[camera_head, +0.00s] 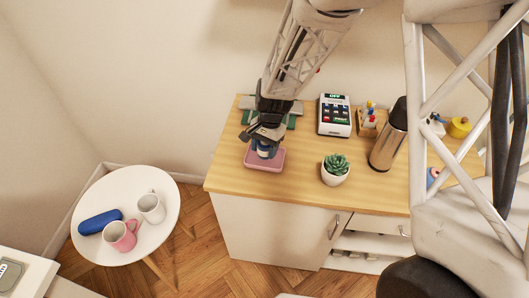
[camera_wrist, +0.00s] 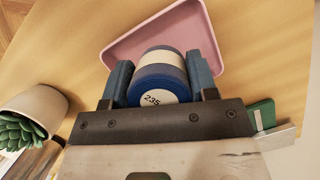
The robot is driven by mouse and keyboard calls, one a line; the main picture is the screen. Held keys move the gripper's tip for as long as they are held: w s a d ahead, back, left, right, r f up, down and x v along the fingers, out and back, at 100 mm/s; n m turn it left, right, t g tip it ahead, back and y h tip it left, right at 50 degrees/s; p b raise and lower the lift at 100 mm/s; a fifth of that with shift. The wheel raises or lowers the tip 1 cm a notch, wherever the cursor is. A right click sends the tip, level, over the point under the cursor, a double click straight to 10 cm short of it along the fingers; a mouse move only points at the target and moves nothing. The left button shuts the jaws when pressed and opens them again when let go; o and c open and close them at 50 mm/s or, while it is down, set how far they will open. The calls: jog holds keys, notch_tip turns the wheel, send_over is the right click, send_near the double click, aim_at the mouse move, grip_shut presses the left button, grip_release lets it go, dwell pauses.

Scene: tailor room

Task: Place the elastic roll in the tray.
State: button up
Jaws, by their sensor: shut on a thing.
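The elastic roll (camera_wrist: 160,76) is a blue and cream cylinder with a round white label on its end. My gripper (camera_wrist: 163,82) is shut on it, with one finger on each side. In the head view my gripper (camera_head: 264,146) hangs over the pink tray (camera_head: 278,163), and the roll (camera_head: 266,153) shows below the fingers. The pink tray (camera_wrist: 202,34) lies on the wooden counter, and the roll overlaps it in the wrist view. I cannot tell whether the roll touches the tray floor.
A potted succulent (camera_head: 335,170), a payment terminal (camera_head: 334,115) and a tan bottle (camera_head: 389,142) stand right of the tray on the counter (camera_head: 300,187). A green item (camera_head: 293,119) lies behind my gripper. A round white table (camera_head: 99,193) with mugs is at left.

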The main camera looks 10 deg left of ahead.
jog(key=shift+f, duration=1.2)
jog(key=o, duration=1)
jog(key=shift+f, duration=0.1)
jog(key=v, duration=1.2)
